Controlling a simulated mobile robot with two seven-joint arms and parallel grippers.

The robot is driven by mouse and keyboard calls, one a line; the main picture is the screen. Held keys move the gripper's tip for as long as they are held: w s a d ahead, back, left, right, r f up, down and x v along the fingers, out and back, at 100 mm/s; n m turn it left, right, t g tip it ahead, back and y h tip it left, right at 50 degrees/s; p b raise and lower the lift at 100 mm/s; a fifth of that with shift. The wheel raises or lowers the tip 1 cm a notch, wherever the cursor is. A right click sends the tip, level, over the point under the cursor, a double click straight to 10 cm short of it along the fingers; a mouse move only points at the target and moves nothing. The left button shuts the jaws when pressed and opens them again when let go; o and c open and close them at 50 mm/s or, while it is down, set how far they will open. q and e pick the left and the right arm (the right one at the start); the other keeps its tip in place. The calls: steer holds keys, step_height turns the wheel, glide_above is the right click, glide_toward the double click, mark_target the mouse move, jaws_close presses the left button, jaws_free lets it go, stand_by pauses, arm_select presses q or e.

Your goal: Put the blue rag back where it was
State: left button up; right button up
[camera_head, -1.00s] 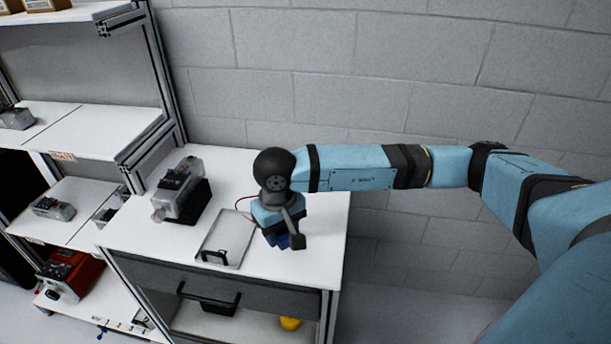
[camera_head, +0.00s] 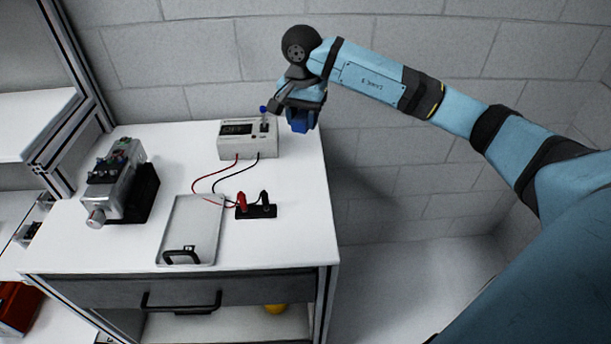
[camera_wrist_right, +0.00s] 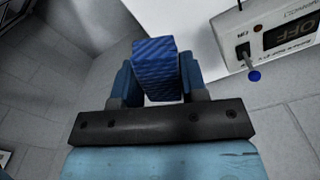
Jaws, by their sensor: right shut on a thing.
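The blue rag (camera_head: 301,121) is a small dark blue folded block in the head view. My right gripper (camera_head: 297,108) is shut on it and holds it above the back right corner of the white worktable (camera_head: 285,230). In the right wrist view the ribbed blue rag (camera_wrist_right: 155,68) sits between the two fingers of my right gripper (camera_wrist_right: 158,85). The rag sticks out past the fingertips. My left gripper is not in view.
A white meter box (camera_head: 247,140) stands left of the rag, its wires leading to a black terminal block (camera_head: 256,211). A metal tray (camera_head: 190,230) and a motor unit (camera_head: 120,185) stand further left. The table's front right is bare. A block wall (camera_head: 200,50) rises behind.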

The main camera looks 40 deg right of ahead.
steer(key=p, duration=0.1)
glide_above(303, 180)
step_height(303, 180, down, 13)
steer(key=shift+f, duration=2.25)
steer(key=shift+f, duration=0.2)
steer(key=o, duration=0.9)
steer(key=shift+r, duration=0.15)
